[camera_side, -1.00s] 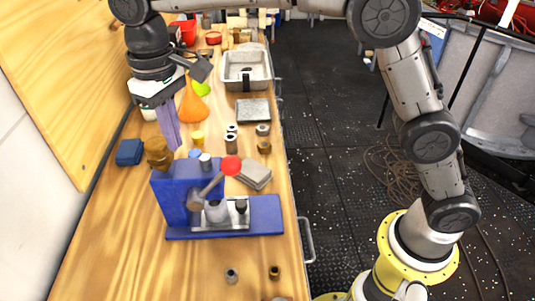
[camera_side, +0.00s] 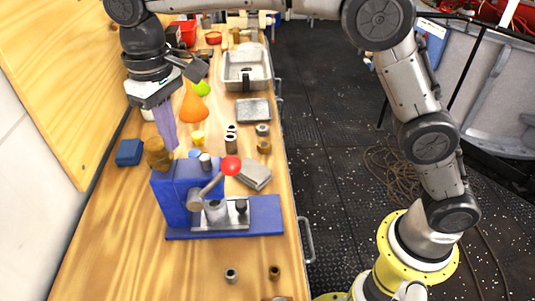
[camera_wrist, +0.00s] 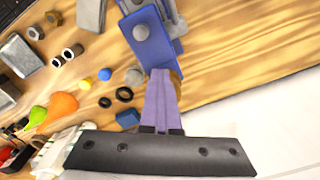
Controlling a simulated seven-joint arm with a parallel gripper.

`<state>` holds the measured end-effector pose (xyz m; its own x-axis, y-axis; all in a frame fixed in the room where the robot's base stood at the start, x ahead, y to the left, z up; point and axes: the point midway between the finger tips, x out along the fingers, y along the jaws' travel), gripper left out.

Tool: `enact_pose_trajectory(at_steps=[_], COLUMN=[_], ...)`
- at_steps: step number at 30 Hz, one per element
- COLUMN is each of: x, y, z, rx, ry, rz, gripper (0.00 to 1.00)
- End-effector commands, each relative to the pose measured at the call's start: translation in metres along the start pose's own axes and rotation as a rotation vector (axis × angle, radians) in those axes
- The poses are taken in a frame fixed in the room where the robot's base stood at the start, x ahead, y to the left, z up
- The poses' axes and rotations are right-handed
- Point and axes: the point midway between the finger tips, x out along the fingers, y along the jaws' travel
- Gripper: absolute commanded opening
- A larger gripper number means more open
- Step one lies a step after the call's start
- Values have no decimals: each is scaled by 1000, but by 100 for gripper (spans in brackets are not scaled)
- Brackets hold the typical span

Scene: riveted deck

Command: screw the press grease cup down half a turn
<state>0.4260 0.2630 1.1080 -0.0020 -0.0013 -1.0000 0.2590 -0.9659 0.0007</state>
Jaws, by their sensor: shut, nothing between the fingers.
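The blue press (camera_side: 176,205) stands on the wooden bench, with a red-knobbed lever (camera_side: 231,166). A brown, brass-coloured cup (camera_side: 157,152), which looks like the grease cup, sits at the press's top left corner. My gripper (camera_side: 172,147) points down with its long purple fingers shut and empty. Its tips are right beside the cup in the side view; I cannot tell whether they touch it. In the wrist view the fingers (camera_wrist: 160,75) reach to the end of the blue press (camera_wrist: 150,40). They hide most of the cup, and only a brownish edge (camera_wrist: 177,84) shows.
A blue box (camera_side: 130,152) lies to the left of the press, near the wooden wall panel. An orange cone (camera_side: 193,106) and a metal tray (camera_side: 247,70) stand farther back. Small bushings (camera_side: 231,143) and a grey block (camera_side: 255,175) lie to the right. Bench in front is mostly clear.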

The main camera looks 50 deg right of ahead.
Motion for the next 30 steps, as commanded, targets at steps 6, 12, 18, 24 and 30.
enact_pose_trajectory(at_steps=[6, 12, 18, 24, 30], x=[-1, 0, 0, -1, -1], y=[-6, -12, -17, -21, -24], z=[0, 1, 1, -1, -2], rx=[-1, -1, 0, -1, -1], ry=[7, 6, 5, 6, 7], rz=[-2, -2, -2, -2, -2], gripper=[0, 0, 0, 0, 0])
